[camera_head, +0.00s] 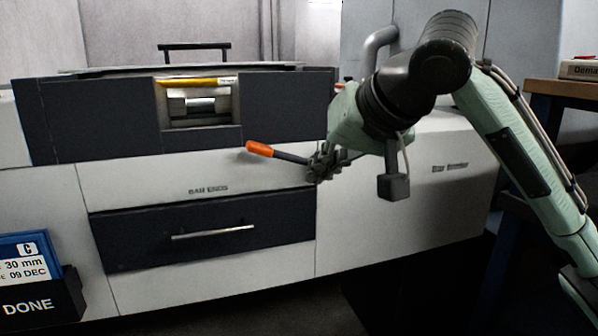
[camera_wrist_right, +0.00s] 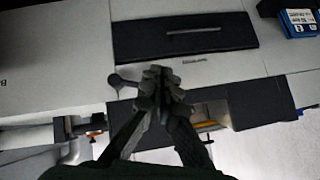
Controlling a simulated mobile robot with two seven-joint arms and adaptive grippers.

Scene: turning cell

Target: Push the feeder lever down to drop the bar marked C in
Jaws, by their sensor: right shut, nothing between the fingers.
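The feeder lever (camera_head: 283,155) is a dark rod with an orange grip, sticking out to the left below the feeder window (camera_head: 198,102). My right gripper (camera_head: 318,166) is shut and empty at the rod's right end; I cannot tell whether it touches the rod. In the right wrist view the closed fingers (camera_wrist_right: 158,76) point at the machine front, and I cannot surely make out the lever there. A yellow strip with a small unreadable label tops the window, with a metallic piece inside. I cannot make out a bar marked C. My left gripper is not in view.
A dark drawer (camera_head: 204,240) with a bar handle is under the lever, below a "BAR ENDS" label. A wooden-topped table (camera_head: 563,88) is at right.

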